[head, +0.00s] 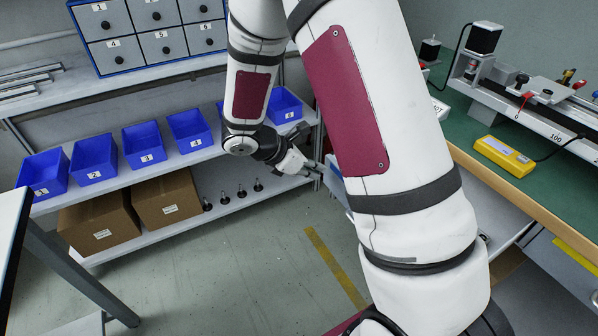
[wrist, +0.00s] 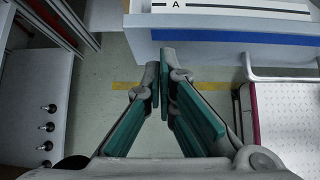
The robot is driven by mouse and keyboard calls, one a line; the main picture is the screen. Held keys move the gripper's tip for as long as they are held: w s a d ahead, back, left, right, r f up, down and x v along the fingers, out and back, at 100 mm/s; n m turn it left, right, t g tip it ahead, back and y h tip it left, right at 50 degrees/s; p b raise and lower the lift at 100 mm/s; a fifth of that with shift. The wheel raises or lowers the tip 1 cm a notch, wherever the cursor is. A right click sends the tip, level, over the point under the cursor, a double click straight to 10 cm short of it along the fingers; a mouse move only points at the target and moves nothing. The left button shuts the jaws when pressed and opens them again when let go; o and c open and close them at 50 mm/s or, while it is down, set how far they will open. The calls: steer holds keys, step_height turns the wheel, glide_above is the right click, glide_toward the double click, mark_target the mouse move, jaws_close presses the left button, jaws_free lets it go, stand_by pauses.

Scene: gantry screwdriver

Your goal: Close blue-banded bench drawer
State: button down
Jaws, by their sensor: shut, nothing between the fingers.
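The blue-banded drawer front shows at the top of the wrist view as a pale panel with a blue band (wrist: 240,38) and a label "A" strip above it. In the head view, a small pale piece, probably its end (head: 336,186), shows between my gripper and my arm; my arm hides most of it. My gripper (head: 310,171) is shut and empty. In the wrist view its fingertips (wrist: 167,72) lie close to the left part of the panel; I cannot tell whether they touch. How far the drawer stands out is hidden.
A shelf with blue bins (head: 143,147) and cardboard boxes (head: 100,222) stands left, with several dark-knobbed pieces on its lower board. A green-topped bench (head: 470,150) stands right, holding a yellow device (head: 504,156). Floor with a yellow stripe (head: 335,268) lies between.

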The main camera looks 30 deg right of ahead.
steer(key=shift+d, duration=0.9)
steer(key=d+p, duration=0.1)
steer(key=d, duration=2.5)
steer(key=shift+d, duration=0.2)
